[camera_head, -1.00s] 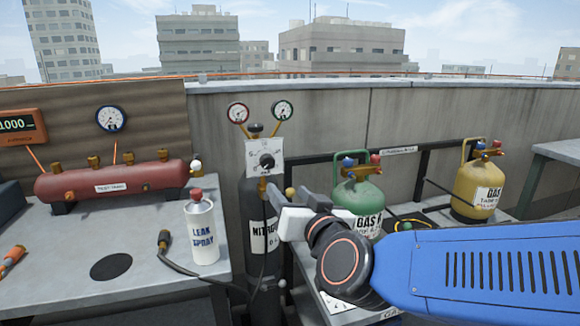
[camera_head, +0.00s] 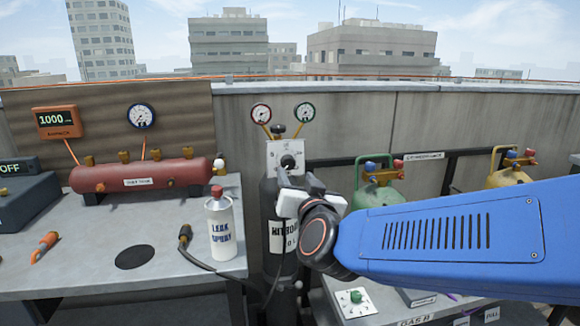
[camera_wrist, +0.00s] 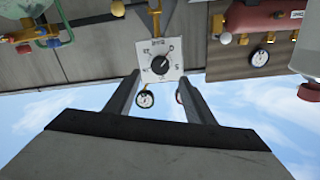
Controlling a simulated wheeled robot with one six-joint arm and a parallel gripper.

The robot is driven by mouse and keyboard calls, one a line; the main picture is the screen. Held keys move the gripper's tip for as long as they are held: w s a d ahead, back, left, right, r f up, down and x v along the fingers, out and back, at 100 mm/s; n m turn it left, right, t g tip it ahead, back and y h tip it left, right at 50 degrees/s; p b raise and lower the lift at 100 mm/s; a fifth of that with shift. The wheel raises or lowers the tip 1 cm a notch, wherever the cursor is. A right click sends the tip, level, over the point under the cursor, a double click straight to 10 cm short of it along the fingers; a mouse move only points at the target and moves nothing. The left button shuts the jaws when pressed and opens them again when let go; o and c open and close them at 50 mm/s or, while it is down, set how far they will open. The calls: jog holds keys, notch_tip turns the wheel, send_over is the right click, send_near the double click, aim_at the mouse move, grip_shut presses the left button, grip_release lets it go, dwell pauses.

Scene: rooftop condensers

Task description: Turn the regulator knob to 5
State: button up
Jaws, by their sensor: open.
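The regulator's black knob (camera_head: 288,161) sits on a white dial plate (camera_head: 272,152) on top of a dark nitrogen cylinder (camera_head: 270,205). In the wrist view, which is upside down, the knob (camera_wrist: 160,65) appears between my two fingertips. The dial plate (camera_wrist: 175,76) carries marks around the knob; one at the right looks like a 5. The knob's exact setting is too small to tell. My gripper (camera_head: 298,183) is open and empty, just below and in front of the knob. It also shows in the wrist view (camera_wrist: 159,78), with a finger toward each side of the plate.
Two round gauges (camera_head: 304,112) stand above the plate. A leak spray can (camera_head: 220,225) and a red test tank (camera_head: 140,176) are on the left bench. Green (camera_head: 378,188) and yellow (camera_head: 508,174) gas cylinders stand to the right. A hose runs low between bench and cylinder.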

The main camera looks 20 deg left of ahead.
aim_at(289, 164)
jog(key=x, duration=0.8)
jog(key=shift+w+a, duration=0.15)
jog(key=shift+a, duration=0.05)
jog(key=c, duration=1.1)
